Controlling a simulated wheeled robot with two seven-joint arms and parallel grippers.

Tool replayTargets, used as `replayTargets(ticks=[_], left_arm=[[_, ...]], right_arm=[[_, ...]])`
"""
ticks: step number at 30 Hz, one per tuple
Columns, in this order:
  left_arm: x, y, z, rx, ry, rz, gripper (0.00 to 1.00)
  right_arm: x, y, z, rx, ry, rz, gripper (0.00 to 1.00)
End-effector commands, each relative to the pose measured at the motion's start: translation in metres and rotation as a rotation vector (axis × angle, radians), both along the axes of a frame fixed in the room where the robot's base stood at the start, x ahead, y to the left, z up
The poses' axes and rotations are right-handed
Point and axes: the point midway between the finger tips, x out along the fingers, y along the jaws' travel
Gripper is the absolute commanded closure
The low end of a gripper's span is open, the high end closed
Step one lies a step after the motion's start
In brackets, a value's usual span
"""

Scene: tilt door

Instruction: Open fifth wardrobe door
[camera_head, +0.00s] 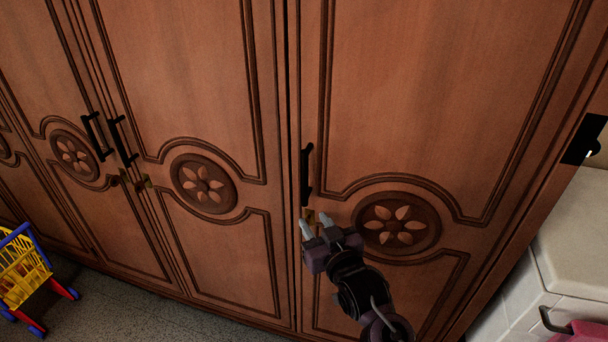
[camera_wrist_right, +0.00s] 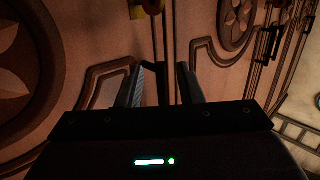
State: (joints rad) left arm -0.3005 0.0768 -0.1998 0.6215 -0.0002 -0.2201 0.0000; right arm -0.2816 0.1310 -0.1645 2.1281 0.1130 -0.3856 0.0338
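The rightmost wardrobe door (camera_head: 420,90) is reddish-brown wood with a carved flower medallion, and it looks shut. My left gripper is out of view.
More shut wardrobe doors (camera_head: 190,80) with black handles stand to the left. A yellow and blue toy cart (camera_head: 22,270) is on the floor at the lower left. A white counter (camera_head: 575,235) stands close at the right. Grey floor (camera_head: 130,315) shows in front of the left doors.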

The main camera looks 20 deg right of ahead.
Motion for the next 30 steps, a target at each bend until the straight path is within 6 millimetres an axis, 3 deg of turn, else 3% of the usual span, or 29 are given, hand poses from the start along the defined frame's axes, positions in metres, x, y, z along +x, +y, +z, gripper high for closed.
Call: replayTargets(ticks=[1, 3, 6, 21, 30], left_arm=[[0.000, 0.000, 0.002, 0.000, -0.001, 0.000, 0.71], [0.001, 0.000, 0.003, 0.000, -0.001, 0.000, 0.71], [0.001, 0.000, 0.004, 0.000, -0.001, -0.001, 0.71], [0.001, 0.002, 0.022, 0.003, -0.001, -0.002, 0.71], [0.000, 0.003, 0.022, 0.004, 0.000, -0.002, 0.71]], right_arm=[[-0.003, 0.000, 0.029, 0.010, -0.044, 0.000, 0.67], [-0.008, 0.000, 0.054, 0.018, -0.087, 0.000, 0.67], [-0.008, -0.001, 0.072, 0.024, -0.116, -0.001, 0.67], [0.059, 0.005, 0.075, 0.025, -0.120, 0.000, 0.67], [0.066, 0.006, 0.073, 0.025, -0.119, 0.000, 0.67]])
